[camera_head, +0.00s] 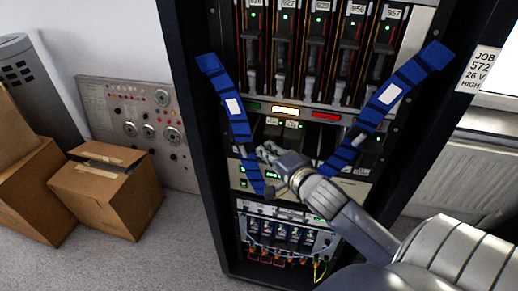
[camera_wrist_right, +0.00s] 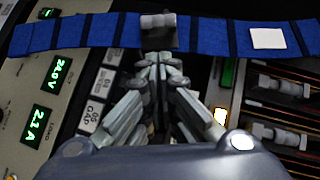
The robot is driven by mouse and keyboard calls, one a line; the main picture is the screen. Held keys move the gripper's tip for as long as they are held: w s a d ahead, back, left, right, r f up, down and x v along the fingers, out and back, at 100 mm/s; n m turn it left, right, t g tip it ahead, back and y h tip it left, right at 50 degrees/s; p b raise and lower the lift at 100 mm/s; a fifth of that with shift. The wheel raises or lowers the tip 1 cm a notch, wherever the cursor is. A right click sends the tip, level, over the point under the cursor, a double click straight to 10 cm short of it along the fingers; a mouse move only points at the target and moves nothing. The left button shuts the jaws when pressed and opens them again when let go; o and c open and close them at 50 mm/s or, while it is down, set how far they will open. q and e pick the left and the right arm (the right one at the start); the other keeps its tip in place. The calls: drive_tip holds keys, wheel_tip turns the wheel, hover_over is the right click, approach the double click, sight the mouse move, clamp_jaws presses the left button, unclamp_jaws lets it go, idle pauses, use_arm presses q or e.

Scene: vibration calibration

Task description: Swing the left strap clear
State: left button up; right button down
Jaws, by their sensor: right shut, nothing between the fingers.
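The left strap (camera_head: 237,115) is a blue band with dark cross-stripes and a white label. In the head view it hangs slanted across the left front of the dark rack, from the left post down to the lower panel. It also crosses the top of the right wrist view (camera_wrist_right: 210,34), with a dark buckle piece and grey roller (camera_wrist_right: 158,20) on it. My right gripper (camera_head: 262,149) is shut and empty, its tips just right of the strap. In the right wrist view the closed fingertips (camera_wrist_right: 158,60) are just below the roller; contact cannot be told. My left gripper is not in view.
A second blue strap (camera_head: 375,115) slants across the rack's right side, partly behind my right arm. Rack modules (camera_head: 318,50) with green lights stand behind the straps. Cardboard boxes (camera_head: 108,192) and a grey control panel (camera_head: 140,118) are at left. Floor in front is clear.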

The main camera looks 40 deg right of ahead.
sight(251, 149)
drive_tip(key=shift+w+a+f+p, duration=0.15)
drive_tip(key=shift+w+a+f, duration=0.05)
drive_tip(key=shift+w+a, duration=0.3)
drive_tip(key=shift+w+a+f+p, duration=0.15)
drive_tip(key=shift+w+a, duration=0.3)
drive_tip(key=shift+w+a+f+b, duration=0.2)
drive_tip(key=shift+f+b, duration=0.2)
drive_tip(key=shift+b, duration=0.15)
drive_tip(key=w+a+f+m+t+b, duration=0.2)
drive_tip(key=w+a+m+t+b, duration=0.1)
drive_tip(key=w+a+b, duration=0.3)
drive_tip(key=shift+w+a+f+t+b, duration=0.15)
drive_tip(key=shift+w+a+t+b, duration=0.15)
drive_tip(key=shift+w+b, duration=0.8)
drive_tip(key=shift+s, duration=0.2)
